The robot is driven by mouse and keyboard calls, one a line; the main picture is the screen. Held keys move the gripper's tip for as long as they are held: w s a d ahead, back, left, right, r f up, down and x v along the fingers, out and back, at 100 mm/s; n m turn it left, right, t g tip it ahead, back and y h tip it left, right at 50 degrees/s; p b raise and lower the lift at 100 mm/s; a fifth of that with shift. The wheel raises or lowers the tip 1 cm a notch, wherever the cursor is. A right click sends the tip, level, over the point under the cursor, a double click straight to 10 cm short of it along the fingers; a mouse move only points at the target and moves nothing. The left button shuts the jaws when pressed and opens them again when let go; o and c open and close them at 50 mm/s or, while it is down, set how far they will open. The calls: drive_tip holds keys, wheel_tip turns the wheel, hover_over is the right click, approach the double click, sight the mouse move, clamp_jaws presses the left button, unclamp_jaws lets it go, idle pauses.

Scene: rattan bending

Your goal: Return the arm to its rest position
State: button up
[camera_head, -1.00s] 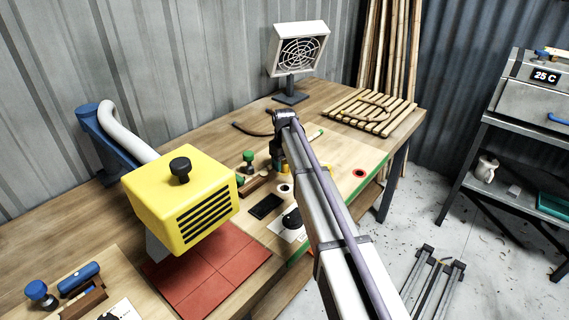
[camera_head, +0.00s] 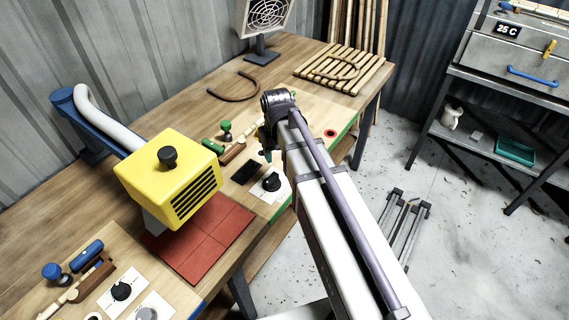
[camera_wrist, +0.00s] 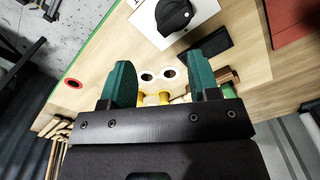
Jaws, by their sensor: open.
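My arm (camera_head: 315,180) reaches up from the bottom right over the front edge of the workbench (camera_head: 188,110). My gripper (camera_wrist: 163,80) is open in the wrist view, its two teal fingers apart with nothing held between them. In the head view my gripper (camera_head: 267,153) points down over the bench near the dial card and is largely hidden by my wrist. Below the fingers in the wrist view is a pale board with two white-ringed holes (camera_wrist: 158,76) and yellow posts (camera_wrist: 150,99).
A curved rattan piece (camera_head: 234,91) lies on the bench, and another rests on the slatted rack (camera_head: 345,70). The yellow machine (camera_head: 165,172) stands left over red tiles (camera_head: 205,240). A dial card (camera_head: 268,192) is close to my gripper.

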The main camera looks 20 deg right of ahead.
drive_tip(key=s+m, duration=0.1)
drive_tip(key=s, duration=1)
drive_tip(key=shift+s+m, duration=0.3)
drive_tip(key=shift+s, duration=0.05)
